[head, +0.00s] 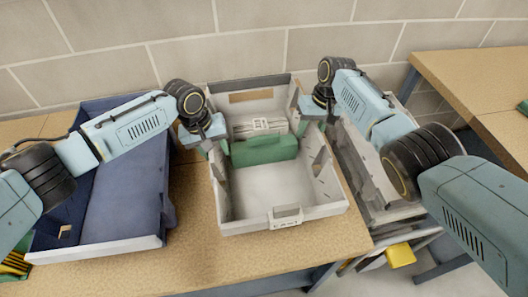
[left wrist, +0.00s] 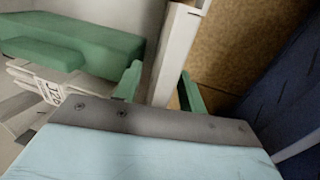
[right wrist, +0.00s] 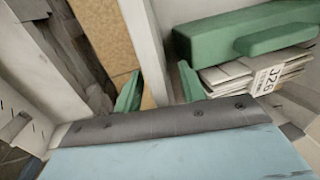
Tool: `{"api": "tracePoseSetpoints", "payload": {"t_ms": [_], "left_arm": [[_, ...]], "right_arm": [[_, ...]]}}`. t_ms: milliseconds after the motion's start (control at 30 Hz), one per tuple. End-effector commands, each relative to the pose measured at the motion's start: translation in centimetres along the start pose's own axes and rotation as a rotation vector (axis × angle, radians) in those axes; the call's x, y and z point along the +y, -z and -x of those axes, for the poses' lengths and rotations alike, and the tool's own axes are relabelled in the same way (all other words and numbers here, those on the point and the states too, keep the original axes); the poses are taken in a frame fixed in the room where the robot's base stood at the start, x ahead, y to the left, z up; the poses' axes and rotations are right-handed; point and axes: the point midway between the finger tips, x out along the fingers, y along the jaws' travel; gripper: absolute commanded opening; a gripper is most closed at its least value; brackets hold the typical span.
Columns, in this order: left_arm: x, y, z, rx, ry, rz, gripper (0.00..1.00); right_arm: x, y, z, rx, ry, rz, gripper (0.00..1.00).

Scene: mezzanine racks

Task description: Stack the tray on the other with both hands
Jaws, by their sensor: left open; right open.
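A pale grey-white tray (head: 285,216) stands on the wooden table, holding a green block (head: 264,149) and a bundle of labelled white cards (head: 262,127). A dark blue tray (head: 110,215) stands to its left. My left gripper (head: 207,143) is open at the pale tray's left wall; in the left wrist view its green fingers (left wrist: 158,88) lie on either side of that wall (left wrist: 178,45). My right gripper (head: 314,112) is open at the right wall; the right wrist view shows its fingers (right wrist: 160,88) on either side of the wall (right wrist: 143,35). Contact is unclear.
Another grey open container (head: 362,185) sits right of the table, partly behind my right arm. A yellow item (head: 400,255) shows below it. A second wooden table (head: 475,85) is at the far right. The front table strip (head: 240,265) is clear.

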Motion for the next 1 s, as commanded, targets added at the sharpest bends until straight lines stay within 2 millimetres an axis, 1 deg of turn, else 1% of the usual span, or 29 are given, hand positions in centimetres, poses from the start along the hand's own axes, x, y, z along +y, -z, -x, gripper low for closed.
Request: {"api": "tracePoseSetpoints", "payload": {"t_ms": [67, 167, 300, 367, 400, 667, 1000], "left_arm": [[0.00, -0.01, 0.00, 0.000, 0.000, 0.000, 0.41], [-0.01, -0.01, 0.01, 0.000, 0.000, 0.000, 0.29], [-0.02, -0.01, 0.02, 0.000, 0.000, 0.001, 0.11], [-0.02, 0.00, 0.03, 0.000, 0.000, 0.001, 0.03], [-0.02, 0.00, 0.03, 0.000, 0.000, 0.001, 0.00], [-0.02, 0.01, 0.05, 0.000, 0.000, 0.001, 0.00], [0.17, 0.08, 0.72, 0.002, -0.001, 0.001, 0.00]], "right_arm": [[-0.01, 0.01, 0.03, 0.000, 0.000, 0.000, 0.40], [0.00, 0.01, 0.04, 0.000, 0.000, 0.000, 0.29], [0.00, 0.00, 0.04, 0.000, 0.000, 0.000, 0.10], [0.00, 0.00, 0.04, 0.000, 0.000, 0.000, 0.02], [0.00, 0.00, 0.05, 0.000, 0.000, 0.000, 0.00], [0.00, 0.00, 0.05, 0.000, 0.000, -0.001, 0.00], [-0.15, 0.08, 0.74, 0.002, 0.001, 0.000, 0.00]]}}
